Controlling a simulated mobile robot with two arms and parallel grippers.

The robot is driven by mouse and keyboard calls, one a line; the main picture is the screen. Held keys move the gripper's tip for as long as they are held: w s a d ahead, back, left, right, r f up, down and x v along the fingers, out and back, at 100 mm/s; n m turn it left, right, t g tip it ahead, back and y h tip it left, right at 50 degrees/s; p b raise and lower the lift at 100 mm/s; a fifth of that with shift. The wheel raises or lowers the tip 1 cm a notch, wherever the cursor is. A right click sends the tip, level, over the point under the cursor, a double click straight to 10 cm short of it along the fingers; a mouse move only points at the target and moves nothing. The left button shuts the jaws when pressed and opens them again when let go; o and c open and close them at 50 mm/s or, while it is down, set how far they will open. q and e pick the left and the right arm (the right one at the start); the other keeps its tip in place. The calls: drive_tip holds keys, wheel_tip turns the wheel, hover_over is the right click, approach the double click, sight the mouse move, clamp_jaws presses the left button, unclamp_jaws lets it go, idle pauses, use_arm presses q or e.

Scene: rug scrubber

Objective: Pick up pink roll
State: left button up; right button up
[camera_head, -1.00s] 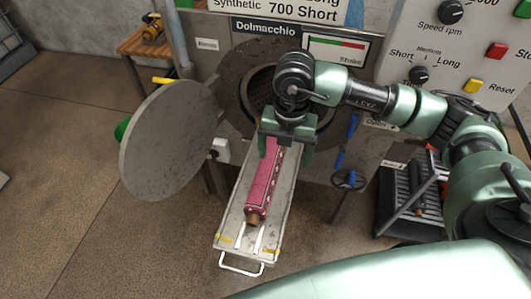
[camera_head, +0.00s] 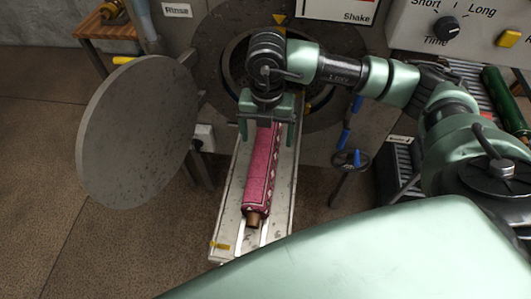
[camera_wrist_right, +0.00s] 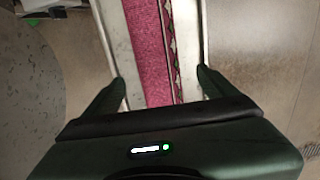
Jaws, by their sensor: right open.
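The pink roll (camera_head: 262,180) is a rolled rug with a dark red patterned border and a brown core end. It lies lengthwise on a narrow pale tray (camera_head: 229,214) in front of the machine's round opening. My right gripper (camera_head: 266,140) is open above the roll's far part, one finger to each side. In the right wrist view the roll (camera_wrist_right: 150,50) runs between the two spread fingers (camera_wrist_right: 160,85), with the tray's edges beside it. The gripper hides the roll's far end. I cannot tell the height gap. My left gripper is not in view.
A round grey door (camera_head: 135,135) stands open left of the tray. The machine's panel (camera_head: 460,35) with a knob and yellow button is at upper right. A blue-handled valve (camera_head: 350,158) is right of the tray. A wooden stand (camera_head: 105,38) is at upper left.

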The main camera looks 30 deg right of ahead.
sight(266, 143)
drive_tip(key=shift+f, duration=0.9)
drive_tip(key=f, duration=0.1)
drive_tip(key=f+p, duration=0.1)
drive_tip(key=f, duration=0.1)
drive_tip(key=f+p, duration=0.1)
drive_tip(key=shift+w+d+f, duration=0.1)
drive_tip(key=shift+w+f, duration=0.2)
drive_tip(key=shift+f, duration=0.4)
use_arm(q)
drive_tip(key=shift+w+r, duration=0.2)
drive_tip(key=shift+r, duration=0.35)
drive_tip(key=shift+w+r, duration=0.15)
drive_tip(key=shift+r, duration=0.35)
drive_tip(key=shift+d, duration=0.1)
use_arm(e)
drive_tip(key=shift+w, duration=0.1)
clamp_jaws()
